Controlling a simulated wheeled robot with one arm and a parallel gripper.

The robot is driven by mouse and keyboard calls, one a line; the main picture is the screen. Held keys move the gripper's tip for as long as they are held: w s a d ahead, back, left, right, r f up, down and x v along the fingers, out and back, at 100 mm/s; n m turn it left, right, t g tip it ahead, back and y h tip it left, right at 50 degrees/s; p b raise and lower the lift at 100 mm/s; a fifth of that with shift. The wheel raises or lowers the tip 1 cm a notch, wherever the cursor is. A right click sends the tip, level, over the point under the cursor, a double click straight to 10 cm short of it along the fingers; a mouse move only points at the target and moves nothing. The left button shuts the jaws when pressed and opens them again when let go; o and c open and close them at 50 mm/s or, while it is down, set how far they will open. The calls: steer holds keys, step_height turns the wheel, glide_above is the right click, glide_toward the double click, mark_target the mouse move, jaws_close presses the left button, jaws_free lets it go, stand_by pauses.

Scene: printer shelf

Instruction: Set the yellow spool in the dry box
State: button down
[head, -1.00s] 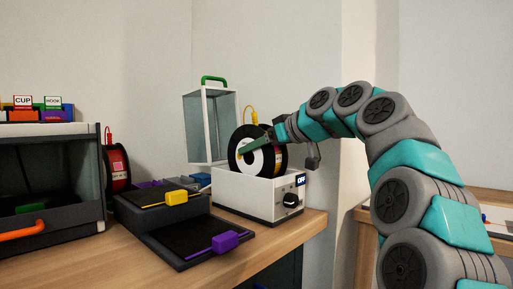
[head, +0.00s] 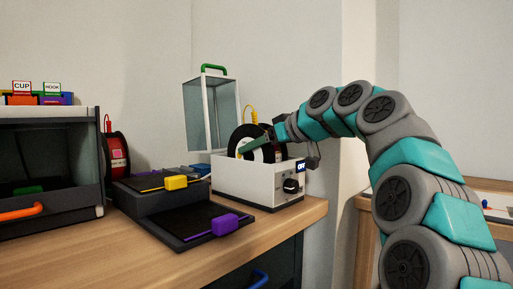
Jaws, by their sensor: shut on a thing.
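The spool (head: 241,148) has black flanges with a white centre disc, and a yellow tag stands up at its top. It is upright, with its lower part hidden behind the front wall of the white dry box (head: 237,182). The dry box stands on the bench with its clear lid (head: 211,115) with green handle raised behind it. The display on its front reads OFF. My gripper (head: 258,146) is shut on the spool at its middle, reaching in from the right. The jaw tips are partly hidden.
Black stepped plates with a yellow block (head: 175,182) and a purple block (head: 224,224) lie left of the dry box. A red spool (head: 117,155) stands behind them, beside the dark printer (head: 50,165). The bench's right edge is close to the box.

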steer(key=shift+f+b, duration=0.3)
jaws_free()
